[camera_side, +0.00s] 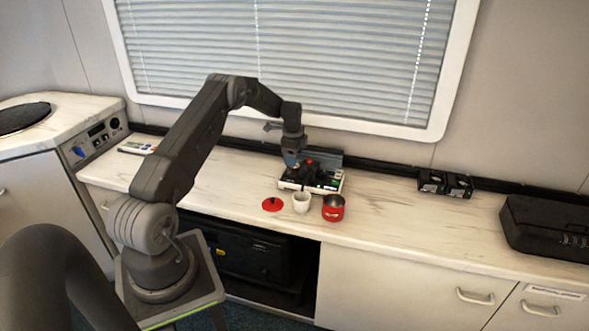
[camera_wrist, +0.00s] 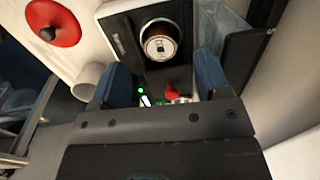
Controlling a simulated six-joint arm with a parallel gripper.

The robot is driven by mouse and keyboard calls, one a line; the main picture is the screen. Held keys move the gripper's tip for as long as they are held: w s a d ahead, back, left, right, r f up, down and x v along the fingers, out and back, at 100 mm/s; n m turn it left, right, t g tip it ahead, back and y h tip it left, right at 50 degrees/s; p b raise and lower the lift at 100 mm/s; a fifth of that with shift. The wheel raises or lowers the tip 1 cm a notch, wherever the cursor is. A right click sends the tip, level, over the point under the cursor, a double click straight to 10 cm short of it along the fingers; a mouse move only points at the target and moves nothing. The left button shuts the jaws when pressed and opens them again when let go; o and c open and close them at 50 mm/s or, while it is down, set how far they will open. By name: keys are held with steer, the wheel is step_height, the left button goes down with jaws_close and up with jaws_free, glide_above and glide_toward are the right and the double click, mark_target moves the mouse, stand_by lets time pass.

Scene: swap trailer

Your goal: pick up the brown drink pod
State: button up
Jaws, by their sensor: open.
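The brown drink pod (camera_wrist: 161,45) shows in the wrist view with a pale round top. It sits in a round metal-rimmed opening of a black and white machine (camera_wrist: 122,38). My gripper (camera_wrist: 159,64) is open, with its blue fingers apart on either side below the pod in the picture. Nothing is between the fingertips that I can see as held. In the side view my gripper (camera_side: 291,160) is low over the machine (camera_side: 325,188) on the counter. The pod cannot be made out there.
A red lid (camera_side: 272,204), a white cup (camera_side: 301,203) and a red pot (camera_side: 333,210) stand in front of the machine. A red knob (camera_wrist: 173,90) is close to the fingers. Black boxes (camera_side: 445,184) and a black case (camera_side: 545,228) are to the right. Counter between is clear.

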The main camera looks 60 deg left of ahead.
steer(key=shift+w+a+f, duration=0.1)
steer(key=shift+w+f, duration=0.1)
steer(key=shift+f, duration=1.75)
steer(key=shift+c, duration=0.5)
steer(key=c, duration=0.9)
steer(key=shift+r, duration=0.15)
steer(key=shift+c, duration=0.2)
